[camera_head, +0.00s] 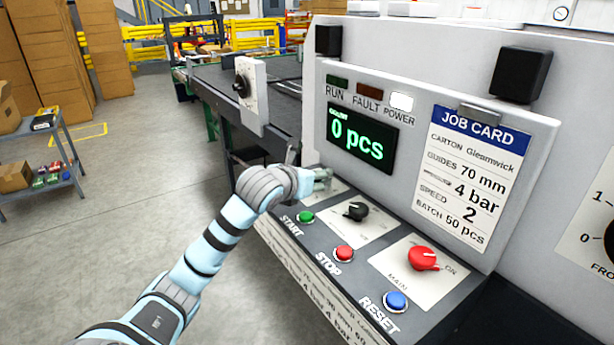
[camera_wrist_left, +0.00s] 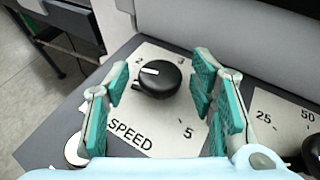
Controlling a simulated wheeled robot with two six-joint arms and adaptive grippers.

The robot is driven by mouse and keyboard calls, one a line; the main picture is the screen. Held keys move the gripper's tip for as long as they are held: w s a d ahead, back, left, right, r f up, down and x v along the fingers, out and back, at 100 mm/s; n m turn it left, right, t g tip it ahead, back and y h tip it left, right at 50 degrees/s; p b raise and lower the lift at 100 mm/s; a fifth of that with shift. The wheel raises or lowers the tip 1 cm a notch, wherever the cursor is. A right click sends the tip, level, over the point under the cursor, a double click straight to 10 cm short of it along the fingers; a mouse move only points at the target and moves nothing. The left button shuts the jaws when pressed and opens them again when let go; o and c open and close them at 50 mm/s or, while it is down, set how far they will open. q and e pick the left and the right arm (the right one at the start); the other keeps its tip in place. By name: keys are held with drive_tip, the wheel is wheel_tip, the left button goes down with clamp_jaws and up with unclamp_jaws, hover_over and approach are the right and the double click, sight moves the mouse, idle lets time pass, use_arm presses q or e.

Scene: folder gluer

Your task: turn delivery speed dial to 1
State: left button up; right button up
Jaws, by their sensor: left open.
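A black round dial (camera_wrist_left: 158,78) with a white pointer line sits on a pale plate marked SPEED in the left wrist view. Its pointer is turned left, close to the 2. The numbers 2, 3 and 5 show; no 1 is visible. My left gripper (camera_wrist_left: 160,88) is open, with one teal-padded finger on each side of the dial; I cannot tell whether they touch it. In the head view my left gripper (camera_head: 322,180) is at the far left end of the control panel and hides the dial. My right gripper is not in view.
The panel also holds a black knob (camera_head: 356,211), a red main switch (camera_head: 423,258), and green start (camera_head: 306,217), red stop (camera_head: 344,254) and blue reset (camera_head: 396,301) buttons. A display (camera_head: 358,138) reads 0 pcs. A white plate with a black knob (camera_head: 241,85) stands by the conveyor.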

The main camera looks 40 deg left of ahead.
use_arm(q)
drive_tip(key=v, duration=1.1)
drive_tip(key=shift+a, duration=0.2)
drive_tip(key=shift+s+d, duration=0.3)
drive_tip(key=shift+d, duration=0.1)
drive_tip(key=shift+r, duration=0.15)
